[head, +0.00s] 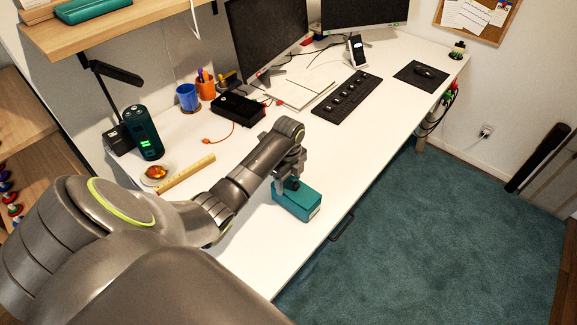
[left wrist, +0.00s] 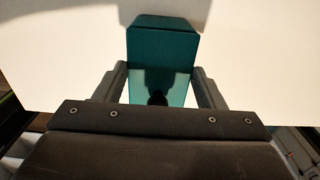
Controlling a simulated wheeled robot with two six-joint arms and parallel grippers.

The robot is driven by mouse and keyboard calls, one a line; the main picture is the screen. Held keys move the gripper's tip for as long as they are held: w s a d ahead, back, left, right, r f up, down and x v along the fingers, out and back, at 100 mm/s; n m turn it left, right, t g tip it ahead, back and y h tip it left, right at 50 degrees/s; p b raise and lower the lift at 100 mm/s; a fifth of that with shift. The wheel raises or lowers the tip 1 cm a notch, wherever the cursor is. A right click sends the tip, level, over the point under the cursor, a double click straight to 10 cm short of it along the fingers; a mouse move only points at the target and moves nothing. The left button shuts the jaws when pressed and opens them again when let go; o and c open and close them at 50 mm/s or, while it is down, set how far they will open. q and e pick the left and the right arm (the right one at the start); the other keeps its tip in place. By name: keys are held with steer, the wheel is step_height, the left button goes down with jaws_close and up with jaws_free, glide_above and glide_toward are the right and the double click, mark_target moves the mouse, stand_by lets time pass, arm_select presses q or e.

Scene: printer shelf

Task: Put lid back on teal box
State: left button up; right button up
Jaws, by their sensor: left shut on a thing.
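A teal box (head: 299,205) is at the front edge of the white desk, a block with a pale patch on its right end. My left gripper (head: 288,182) is over its top, pointing down. In the left wrist view, my left gripper (left wrist: 160,85) has its fingers on either side of the teal lid (left wrist: 162,52), and a small dark knob shows low between them. The gripper is shut on the lid. I cannot tell whether the lid touches the box, as the gripper hides part of the join. My right gripper is not in view.
A yellow ruler (head: 186,174), a small dish (head: 156,175) and a dark cylinder (head: 143,133) stand to the left. A black box (head: 238,108), keyboard (head: 347,97) and monitors are farther back. The desk right of the gripper is clear up to its front edge.

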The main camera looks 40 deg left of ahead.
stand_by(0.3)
arm_select(q)
steer(key=o, duration=1.3)
steer(key=shift+r, duration=0.1)
step_height(320, 180, up, 7)
steer(key=p, duration=0.8)
steer(key=shift+c, duration=0.2)
jaws_close()
stand_by(0.4)
